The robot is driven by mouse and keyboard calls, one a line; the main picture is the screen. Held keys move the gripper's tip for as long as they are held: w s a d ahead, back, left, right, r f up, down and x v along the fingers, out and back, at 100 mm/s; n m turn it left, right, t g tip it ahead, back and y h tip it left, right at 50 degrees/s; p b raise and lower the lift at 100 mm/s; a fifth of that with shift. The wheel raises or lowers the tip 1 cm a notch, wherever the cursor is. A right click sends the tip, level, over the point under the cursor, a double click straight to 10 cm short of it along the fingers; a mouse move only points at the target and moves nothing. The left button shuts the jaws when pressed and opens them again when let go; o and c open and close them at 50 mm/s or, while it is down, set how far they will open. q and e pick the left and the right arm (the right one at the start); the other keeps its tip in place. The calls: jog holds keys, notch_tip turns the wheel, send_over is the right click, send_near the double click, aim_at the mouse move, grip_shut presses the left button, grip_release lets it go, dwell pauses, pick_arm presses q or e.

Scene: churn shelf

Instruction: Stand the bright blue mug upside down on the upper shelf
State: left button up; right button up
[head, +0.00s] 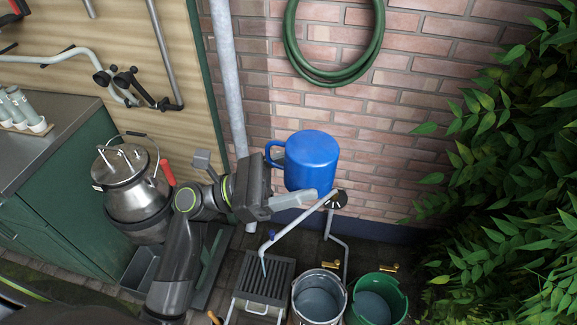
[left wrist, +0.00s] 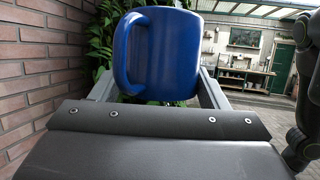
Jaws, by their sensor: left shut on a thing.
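The bright blue mug (head: 311,160) is held in front of the brick wall, with its handle to the left in the head view. A closed blue face points up, so it looks upside down. My left gripper (head: 312,196) is shut on it, with a pale grey finger along its lower side. In the left wrist view the mug (left wrist: 165,55) sits between the two fingers, its handle on the left. My right gripper is not in view. I cannot make out the upper shelf in either view.
A grey pipe (head: 228,80) runs down the wall left of the mug. A green hose (head: 333,80) hangs above. Below are a slatted stand (head: 266,284), a grey bucket (head: 319,300) and a green bucket (head: 376,300). A metal churn (head: 137,195) is left; leaves (head: 510,150) crowd the right.

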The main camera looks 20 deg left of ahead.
pick_arm(q)
jog(key=w+d+f+m+g, duration=0.1)
jog(key=f+m+g, duration=0.2)
jog(key=g, duration=0.5)
jog(key=w+d+f+m+g+y, duration=0.1)
jog(key=w+d+f+m+g, duration=0.1)
jog(key=m+g, duration=0.3)
jog(key=shift+d+f+g, duration=0.25)
jog(key=shift+f+g, duration=0.45)
jog(key=shift+g, duration=0.7)
jog(key=shift+w, duration=0.1)
jog(key=s+a+f+n+t+y, duration=0.1)
jog(key=a+n+t+y, duration=0.3)
jog(key=t, duration=1)
jog(key=s+a+f+n+t+y, duration=0.1)
jog(key=a+n+t+y, duration=0.4)
jog(key=a+n+t, duration=0.5)
jog(key=s+n+t, duration=0.1)
jog(key=n+t, duration=0.1)
jog(key=t, duration=0.2)
jog(key=shift+a+n+t+y, duration=0.3)
jog(key=shift+a+n+t, duration=0.1)
jog(key=shift+d, duration=0.1)
